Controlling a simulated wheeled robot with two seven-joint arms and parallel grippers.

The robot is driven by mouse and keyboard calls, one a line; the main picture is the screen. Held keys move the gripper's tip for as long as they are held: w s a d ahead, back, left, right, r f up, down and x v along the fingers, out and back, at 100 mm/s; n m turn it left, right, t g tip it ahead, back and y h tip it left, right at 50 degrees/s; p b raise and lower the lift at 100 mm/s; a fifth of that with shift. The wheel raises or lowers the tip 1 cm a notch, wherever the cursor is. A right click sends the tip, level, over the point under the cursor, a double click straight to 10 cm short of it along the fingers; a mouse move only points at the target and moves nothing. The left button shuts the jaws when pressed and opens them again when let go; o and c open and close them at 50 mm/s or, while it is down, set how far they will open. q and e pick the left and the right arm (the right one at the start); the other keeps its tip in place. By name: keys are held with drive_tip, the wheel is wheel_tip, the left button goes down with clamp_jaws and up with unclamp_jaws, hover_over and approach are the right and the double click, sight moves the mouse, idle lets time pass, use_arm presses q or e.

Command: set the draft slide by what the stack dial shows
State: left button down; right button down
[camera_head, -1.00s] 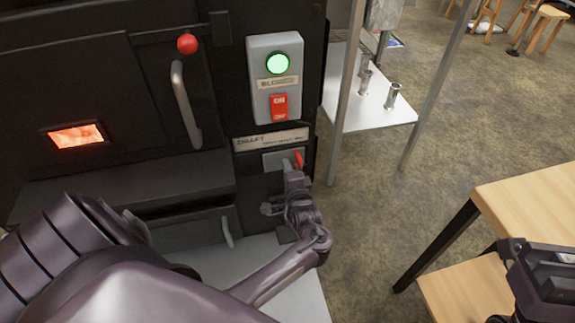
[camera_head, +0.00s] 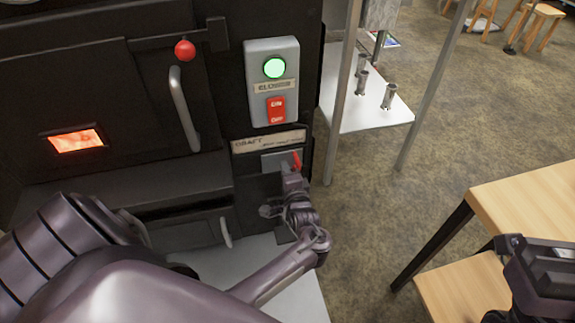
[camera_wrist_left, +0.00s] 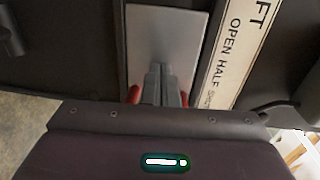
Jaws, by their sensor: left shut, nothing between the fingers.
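The draft slide's red handle (camera_head: 297,160) sits on a grey plate (camera_head: 272,161) under the DRAFT label strip (camera_head: 268,141), low on the dark evaporator front. My left gripper (camera_head: 291,172) is at the handle, its fingers shut with nothing between them. In the left wrist view the closed fingers (camera_wrist_left: 162,85) lie over the plate (camera_wrist_left: 165,35), and red parts of the handle (camera_wrist_left: 134,94) show on both sides of them. Contact cannot be told. The label (camera_wrist_left: 236,50) there reads OPEN, HALF and a partly legible third word. The stack dial is not in view. My right gripper (camera_head: 540,275) shows partly at the lower right.
A blower box (camera_head: 271,82) with a lit green lamp and red switch is above the slide. A red-knobbed lever (camera_head: 184,50), a door handle (camera_head: 184,110) and a glowing window (camera_head: 76,140) are left. A metal stand (camera_head: 350,118) and wooden table (camera_head: 530,205) are right.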

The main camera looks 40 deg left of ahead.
use_arm(q)
drive_tip(key=r+p+v, duration=0.1)
drive_tip(key=p+v, duration=0.4)
drive_tip(key=v, duration=0.4)
drive_tip(key=shift+w+d+f, duration=0.1)
drive_tip(key=shift+w, duration=0.05)
